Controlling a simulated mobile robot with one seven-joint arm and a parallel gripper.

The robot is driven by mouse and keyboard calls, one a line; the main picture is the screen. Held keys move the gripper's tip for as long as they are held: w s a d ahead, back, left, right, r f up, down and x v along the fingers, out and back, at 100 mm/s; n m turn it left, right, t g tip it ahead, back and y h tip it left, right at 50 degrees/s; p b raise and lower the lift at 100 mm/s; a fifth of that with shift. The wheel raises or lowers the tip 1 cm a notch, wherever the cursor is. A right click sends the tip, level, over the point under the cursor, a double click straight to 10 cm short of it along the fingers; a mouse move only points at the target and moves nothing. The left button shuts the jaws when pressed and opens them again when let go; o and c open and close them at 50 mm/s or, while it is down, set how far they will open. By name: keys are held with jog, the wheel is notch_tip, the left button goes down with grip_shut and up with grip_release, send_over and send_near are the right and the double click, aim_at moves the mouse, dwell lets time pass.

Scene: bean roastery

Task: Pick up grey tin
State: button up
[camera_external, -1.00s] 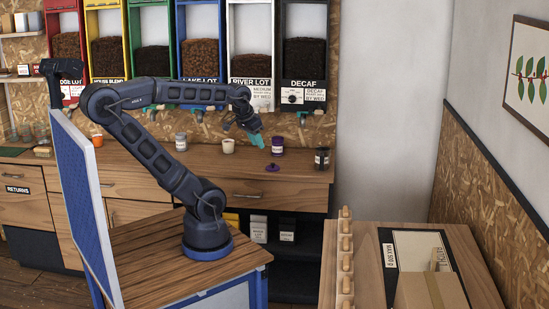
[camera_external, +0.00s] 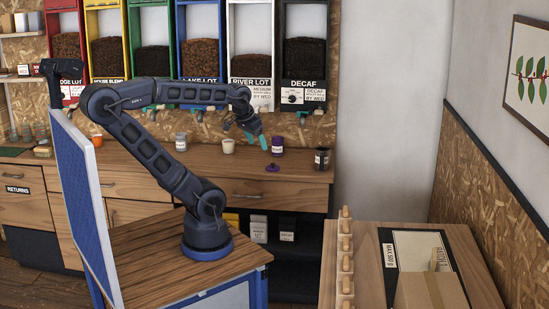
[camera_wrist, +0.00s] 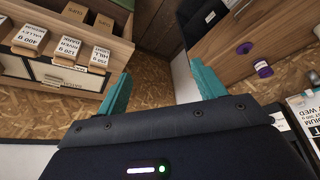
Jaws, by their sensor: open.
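A grey tin (camera_external: 181,142) with a pale label stands upright on the wooden counter, left of a white cup. My gripper (camera_external: 256,140) is open and empty, with teal fingers. It hangs over the counter well to the right of the grey tin, between the white cup and a purple tin. In the wrist view both fingers of my gripper (camera_wrist: 162,88) are spread with nothing between them.
The white cup (camera_external: 228,146), purple tin (camera_external: 277,146), purple lid (camera_external: 272,168) and black tin (camera_external: 321,158) stand or lie on the counter (camera_external: 235,178). An orange cup (camera_external: 97,141) is farther left. Bean dispensers (camera_external: 250,55) line the wall behind. Counter between the grey tin and white cup is clear.

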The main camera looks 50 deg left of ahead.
jog(key=o, duration=0.3)
